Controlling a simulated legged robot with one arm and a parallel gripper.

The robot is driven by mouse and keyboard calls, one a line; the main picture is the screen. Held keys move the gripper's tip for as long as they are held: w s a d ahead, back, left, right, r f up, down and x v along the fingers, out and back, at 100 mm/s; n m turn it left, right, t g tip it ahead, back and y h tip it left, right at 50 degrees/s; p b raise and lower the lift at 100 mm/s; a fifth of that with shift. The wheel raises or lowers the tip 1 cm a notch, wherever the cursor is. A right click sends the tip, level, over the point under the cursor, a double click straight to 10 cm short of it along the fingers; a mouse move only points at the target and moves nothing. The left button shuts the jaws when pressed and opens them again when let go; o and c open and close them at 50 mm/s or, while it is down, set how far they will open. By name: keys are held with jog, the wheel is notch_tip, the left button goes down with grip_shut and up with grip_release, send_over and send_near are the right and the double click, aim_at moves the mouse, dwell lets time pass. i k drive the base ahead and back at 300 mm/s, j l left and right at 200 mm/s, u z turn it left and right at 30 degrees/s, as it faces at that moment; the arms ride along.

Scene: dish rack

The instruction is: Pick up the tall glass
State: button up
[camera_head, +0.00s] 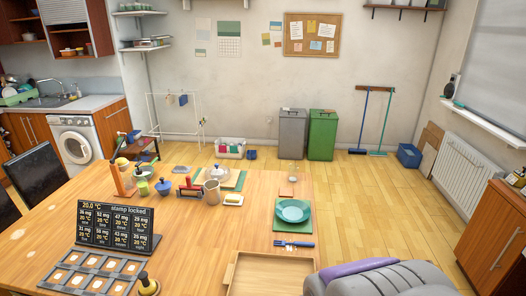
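A small clear, upright shape that looks like a glass (293,171) stands near the far edge of the wooden table, just behind a small reddish-brown mat. It is too small and faint to make out its height or whether it is the tall glass. My gripper does not show in this view, so its distance from the glass cannot be told.
A teal plate (293,210) lies on a green mat, with blue-handled cutlery (293,244) nearer. A wooden tray (232,272) is at the front. A beige pitcher (213,193), a red-framed item (190,188) and a dark display board (116,226) stand further left. The table's right side has bare wood.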

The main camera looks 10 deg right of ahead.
aim_at(293, 173)
jog(key=l+u, duration=0.15)
jog(key=l, duration=0.5)
jog(key=l+u, duration=0.15)
jog(key=l, duration=0.5)
jog(key=l+u, duration=0.15)
jog(key=l, duration=0.5)
jog(key=k+l+u, duration=0.15)
jog(key=l, duration=0.5)
jog(key=i+l+u, duration=0.1)
jog(key=l, duration=0.25)
jog(key=i+l, duration=0.3)
jog(key=i+l+u, duration=0.15)
jog(key=l, duration=0.25)
jog(key=i+l+u, duration=0.1)
jog(key=l, duration=0.3)
jog(key=i+l, duration=0.25)
jog(key=l, duration=0.15)
jog(key=i+l+u, duration=0.15)
jog(key=l, duration=0.2)
jog(key=i+l, duration=0.15)
jog(key=l, duration=0.2)
jog(key=i+l, duration=0.2)
jog(key=i+l+u, duration=0.1)
jog(key=l, duration=0.35)
jog(key=i+l, duration=0.2)
jog(key=l, duration=0.15)
jog(key=i+l, duration=0.2)
jog(key=l+u, duration=0.05)
jog(key=l, duration=0.05)
